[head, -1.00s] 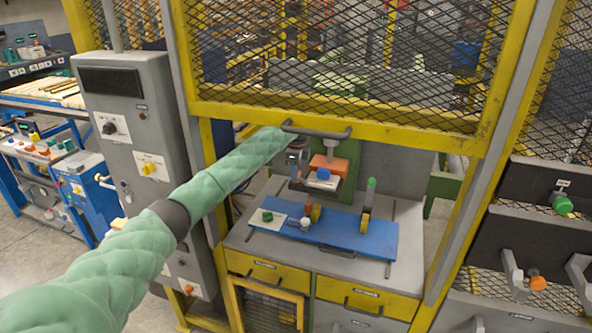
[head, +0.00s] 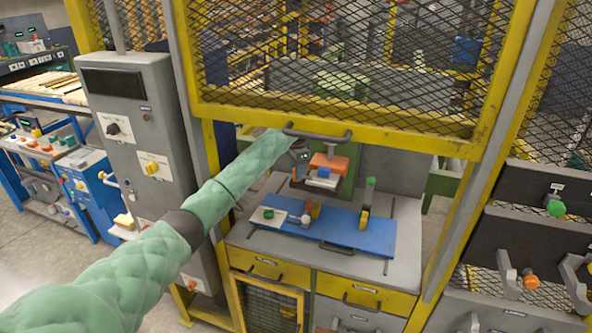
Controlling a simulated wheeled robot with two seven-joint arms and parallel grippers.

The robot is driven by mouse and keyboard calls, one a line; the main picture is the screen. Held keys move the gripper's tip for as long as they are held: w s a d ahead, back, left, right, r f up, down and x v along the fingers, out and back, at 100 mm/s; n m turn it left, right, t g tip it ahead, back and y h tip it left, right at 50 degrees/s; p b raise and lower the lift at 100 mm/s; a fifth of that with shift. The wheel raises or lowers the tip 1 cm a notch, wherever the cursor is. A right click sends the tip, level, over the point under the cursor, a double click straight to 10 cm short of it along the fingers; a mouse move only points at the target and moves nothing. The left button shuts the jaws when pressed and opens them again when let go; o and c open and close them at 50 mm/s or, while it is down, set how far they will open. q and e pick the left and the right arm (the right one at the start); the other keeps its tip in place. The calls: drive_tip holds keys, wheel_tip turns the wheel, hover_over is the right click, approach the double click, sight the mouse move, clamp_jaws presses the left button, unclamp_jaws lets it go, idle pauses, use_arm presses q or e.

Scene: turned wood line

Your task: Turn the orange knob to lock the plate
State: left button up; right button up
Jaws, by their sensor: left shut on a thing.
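An orange knob (head: 530,280) sits between grey brackets on a dark panel at the lower right. My left gripper (head: 299,168) is inside the machine opening, under the guard's lower bar and above the plate's left part. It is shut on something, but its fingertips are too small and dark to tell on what. My right gripper is not in view.
A mesh guard with a yellow frame (head: 400,138) and dark handle hangs over the opening. An orange-fronted press head (head: 335,162) is right of my gripper. A grey control cabinet (head: 150,110) stands at left.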

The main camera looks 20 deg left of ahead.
use_arm(q)
drive_tip(key=shift+w+r, duration=0.15)
drive_tip(key=shift+r, duration=0.25)
drive_tip(key=o, duration=0.7)
drive_tip(key=shift+o, duration=1.2)
drive_tip(key=shift+w+d+f, duration=0.1)
drive_tip(key=shift+d+f, duration=0.1)
drive_tip(key=shift+f, duration=0.1)
